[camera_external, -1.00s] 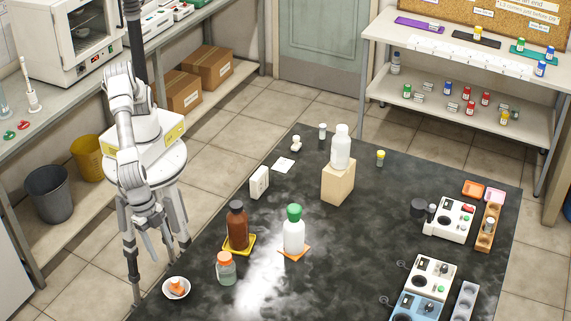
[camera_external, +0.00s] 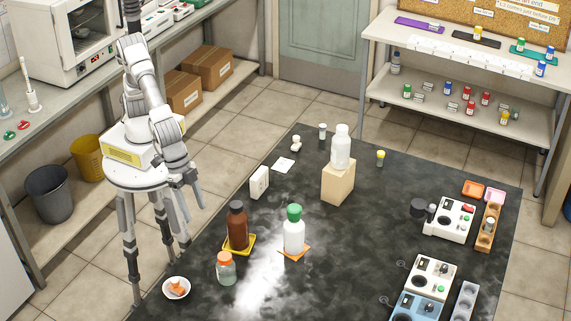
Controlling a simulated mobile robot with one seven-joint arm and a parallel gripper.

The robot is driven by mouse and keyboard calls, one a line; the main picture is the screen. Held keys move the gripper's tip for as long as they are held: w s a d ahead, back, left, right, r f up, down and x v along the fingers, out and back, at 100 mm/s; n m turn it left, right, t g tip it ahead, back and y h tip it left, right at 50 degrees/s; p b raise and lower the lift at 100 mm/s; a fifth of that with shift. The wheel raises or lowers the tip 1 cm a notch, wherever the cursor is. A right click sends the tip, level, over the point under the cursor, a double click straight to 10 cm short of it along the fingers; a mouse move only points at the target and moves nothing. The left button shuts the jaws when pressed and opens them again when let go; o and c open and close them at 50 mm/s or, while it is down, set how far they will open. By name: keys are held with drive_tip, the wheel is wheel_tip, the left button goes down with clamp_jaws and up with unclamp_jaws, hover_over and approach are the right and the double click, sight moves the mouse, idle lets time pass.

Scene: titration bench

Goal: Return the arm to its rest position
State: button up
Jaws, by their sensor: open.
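My arm stands on a round white stool-like mount at the left of the black bench (camera_external: 330,270). The arm bends up and over, and my gripper (camera_external: 188,203) hangs fingers down near the bench's left edge. The gripper is open, with nothing seen between its fingers. It is left of the white box (camera_external: 259,182) and apart from it. A brown bottle (camera_external: 237,228) on a yellow mat and a green-capped white bottle (camera_external: 293,233) on an orange mat stand to the lower right of the gripper.
A small orange-capped jar (camera_external: 225,270) and a white dish (camera_external: 176,288) are at the bench's front left. A white bottle (camera_external: 340,150) stands on a wooden block (camera_external: 338,183). Instruments (camera_external: 449,219) line the right side. Waste bins (camera_external: 48,193) stand left of my mount.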

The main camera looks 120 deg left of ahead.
drive_tip(key=s+a+r+n, duration=0.1)
drive_tip(key=s+a+r, duration=0.15)
drive_tip(key=a, duration=0.65)
drive_tip(key=s+a+r+n, duration=0.1)
drive_tip(key=s+a+r, duration=0.15)
drive_tip(key=a, duration=0.65)
drive_tip(key=s+a+r, duration=0.2)
drive_tip(key=a+r, duration=0.1)
drive_tip(key=a, duration=0.6)
drive_tip(key=s+a+n+t, duration=0.1)
drive_tip(key=s+a, duration=0.7)
drive_tip(key=s+m+t, duration=0.1)
drive_tip(key=s+m, duration=0.1)
drive_tip(key=s, duration=0.8)
drive_tip(key=shift+d+r+y, duration=0.15)
drive_tip(key=shift+d+y, duration=0.15)
drive_tip(key=shift+d, duration=0.15)
